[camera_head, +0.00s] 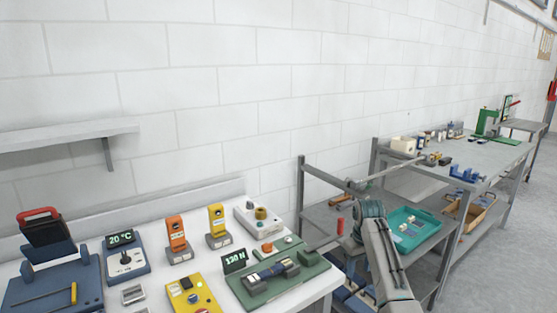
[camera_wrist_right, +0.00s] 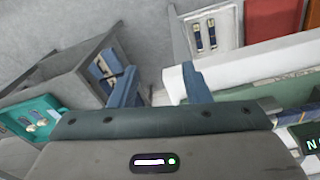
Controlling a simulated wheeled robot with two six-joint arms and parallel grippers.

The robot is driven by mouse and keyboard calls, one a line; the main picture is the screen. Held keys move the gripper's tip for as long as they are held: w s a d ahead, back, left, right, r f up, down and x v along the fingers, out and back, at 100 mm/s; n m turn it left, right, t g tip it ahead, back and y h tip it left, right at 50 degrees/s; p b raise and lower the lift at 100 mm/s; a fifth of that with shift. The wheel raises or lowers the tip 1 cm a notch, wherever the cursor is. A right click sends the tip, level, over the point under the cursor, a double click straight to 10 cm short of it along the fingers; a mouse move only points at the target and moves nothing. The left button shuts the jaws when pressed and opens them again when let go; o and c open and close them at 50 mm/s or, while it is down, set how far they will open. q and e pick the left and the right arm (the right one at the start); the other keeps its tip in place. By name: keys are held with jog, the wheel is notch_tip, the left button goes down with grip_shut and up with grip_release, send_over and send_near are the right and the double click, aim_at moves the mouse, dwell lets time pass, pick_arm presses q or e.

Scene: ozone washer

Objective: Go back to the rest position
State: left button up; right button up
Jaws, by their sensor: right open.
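My right gripper (camera_wrist_right: 160,92) shows in the right wrist view with its two blue fingers spread apart. Nothing is between them, and floor and the edge of the white bench show beyond. In the head view my right arm (camera_head: 387,265) rises from the bottom right, in front of the metal cart and to the right of the white bench. Its fingers are not clearly made out there. My left gripper is in neither view.
The white bench (camera_head: 218,262) carries several devices, including a green fixture (camera_head: 312,278). Close by stand a grey cart (camera_head: 322,212) with a teal tray (camera_head: 428,240) and a longer workbench (camera_head: 500,160). Grey floor (camera_head: 515,250) is clear at right.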

jog(key=s+d+f+m+t, duration=0.1)
jog(key=s+d+f, duration=0.1)
jog(key=s+f, duration=0.8)
jog(key=s+d+f+m, duration=0.1)
jog(key=s+d+f, duration=0.1)
jog(key=s+f, duration=0.7)
jog(key=s+r+m+t+h, duration=0.1)
jog(key=s+r, duration=0.2)
jog(key=s, duration=1.2)
jog(key=s+r+t, duration=0.1)
jog(key=s+r, duration=0.3)
jog(key=s, duration=1.2)
notch_tip(320, 180, down, 29)
jog(key=w+d+g, duration=0.1)
jog(key=d, duration=0.1)
jog(key=s+d+f+g, duration=0.1)
jog(key=s+f, duration=1.8)
jog(key=f, duration=0.1)
jog(key=shift+s+d+f+m+g, duration=0.2)
jog(key=shift+f+m+g, duration=0.1)
jog(key=shift+f+m, duration=0.1)
